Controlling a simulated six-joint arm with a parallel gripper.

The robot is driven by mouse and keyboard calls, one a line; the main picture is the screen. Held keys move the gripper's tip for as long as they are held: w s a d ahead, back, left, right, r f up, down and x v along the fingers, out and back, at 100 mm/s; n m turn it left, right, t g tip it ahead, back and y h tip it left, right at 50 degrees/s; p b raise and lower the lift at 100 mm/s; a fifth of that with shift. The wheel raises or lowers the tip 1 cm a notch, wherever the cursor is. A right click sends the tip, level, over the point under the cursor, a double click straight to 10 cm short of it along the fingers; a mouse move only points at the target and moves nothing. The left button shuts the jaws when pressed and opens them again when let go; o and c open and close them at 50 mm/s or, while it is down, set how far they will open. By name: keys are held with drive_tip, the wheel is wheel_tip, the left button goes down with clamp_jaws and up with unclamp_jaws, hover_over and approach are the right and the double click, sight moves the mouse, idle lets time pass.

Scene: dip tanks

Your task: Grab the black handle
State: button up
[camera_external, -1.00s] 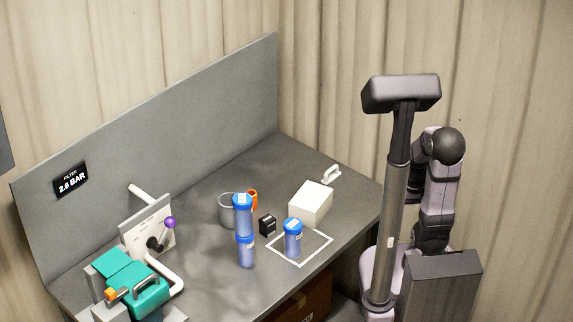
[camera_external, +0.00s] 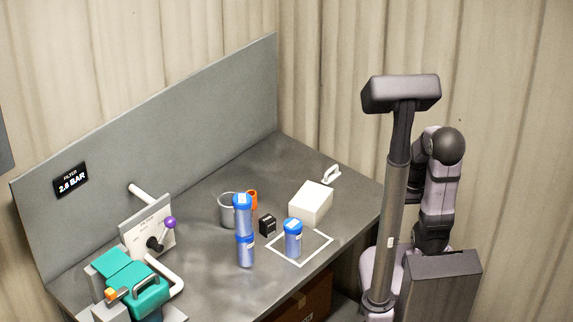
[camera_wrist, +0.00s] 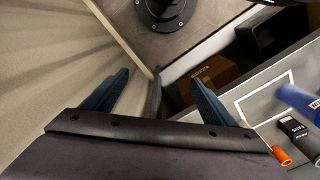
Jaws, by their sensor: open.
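I cannot tell which of these two is the black handle meant. In the wrist view my gripper (camera_wrist: 160,92) is open with nothing between its fingers. It is far from the filter unit, and the unit does not show in the wrist view. My gripper does not show clearly in the external view.
One blue bottle (camera_external: 292,240) is inside a white outline. A pale pipe (camera_external: 167,270) curves beside the filter unit.

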drive_tip(key=shift+r, duration=0.1)
wheel_tip(320, 180, up, 4)
drive_tip(key=r, duration=0.1)
drive_tip(key=w+a+f+m+t+y+b, duration=0.3)
drive_tip(key=w+a+m+y+b, duration=0.5)
drive_tip(key=w+a+m, duration=0.65)
drive_tip(key=w+r+m+t+y+b, duration=0.2)
drive_tip(key=w+m+t+b, duration=0.45)
drive_tip(key=w+m, duration=0.9)
drive_tip(key=n, duration=0.3)
approach(330, 173)
drive_tip(key=a+r, duration=0.2)
drive_tip(key=shift+s+a+r, duration=0.15)
drive_tip(key=shift+a, duration=0.15)
drive_tip(key=shift+f, duration=0.45)
drive_tip(key=shift+p+x, duration=1.05)
drive_tip(key=shift+x, duration=2.55)
